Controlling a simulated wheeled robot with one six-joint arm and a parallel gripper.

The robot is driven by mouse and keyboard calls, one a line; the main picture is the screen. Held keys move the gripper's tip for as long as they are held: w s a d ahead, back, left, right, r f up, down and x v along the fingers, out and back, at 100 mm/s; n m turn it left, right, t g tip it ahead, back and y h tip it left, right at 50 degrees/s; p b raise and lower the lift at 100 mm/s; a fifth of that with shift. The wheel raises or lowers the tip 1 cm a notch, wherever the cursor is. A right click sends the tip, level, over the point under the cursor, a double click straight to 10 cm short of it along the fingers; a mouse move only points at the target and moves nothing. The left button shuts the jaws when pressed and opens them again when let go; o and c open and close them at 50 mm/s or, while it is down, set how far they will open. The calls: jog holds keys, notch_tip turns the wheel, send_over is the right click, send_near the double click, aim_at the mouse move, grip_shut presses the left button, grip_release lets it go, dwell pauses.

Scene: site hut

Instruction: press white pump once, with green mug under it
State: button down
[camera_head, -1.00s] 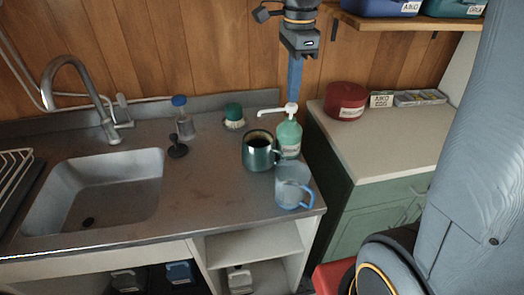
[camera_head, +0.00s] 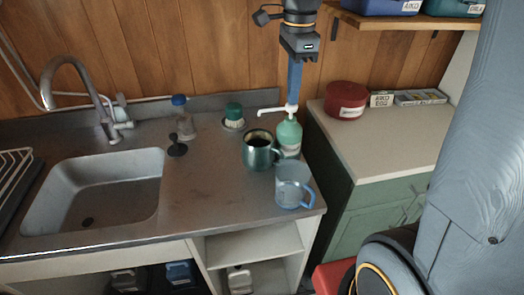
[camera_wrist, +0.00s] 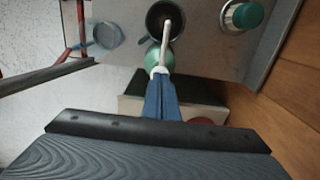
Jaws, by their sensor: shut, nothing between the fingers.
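The white pump (camera_head: 271,111) tops a green bottle (camera_head: 288,137) near the right end of the counter, its spout pointing left. The green mug (camera_head: 260,155) stands in front of the bottle, its dark opening below the spout tip. In the wrist view the spout (camera_wrist: 166,42) reaches over the mug (camera_wrist: 158,14). My gripper (camera_head: 293,101) is shut and empty, pointing straight down. Its blue fingertips are at the top of the pump head and appear to touch it; they cover part of the head. The wrist view also shows the fingertips (camera_wrist: 160,80) at the pump head.
A clear blue cup (camera_head: 293,186) stands close in front, near the counter's right edge. A green-capped jar (camera_head: 233,117), a blue-capped bottle (camera_head: 184,124) and a dark stopper (camera_head: 177,148) are to the left. The sink (camera_head: 95,190) lies farther left. A shelf (camera_head: 400,22) hangs at upper right.

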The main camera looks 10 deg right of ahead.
jog(key=shift+f, duration=0.9)
jog(key=shift+r, duration=0.1)
jog(key=shift+r+p, duration=0.95)
jog(key=shift+r, duration=0.3)
notch_tip(320, 180, up, 6)
jog(key=p, duration=0.5)
jog(key=shift+p, duration=0.35)
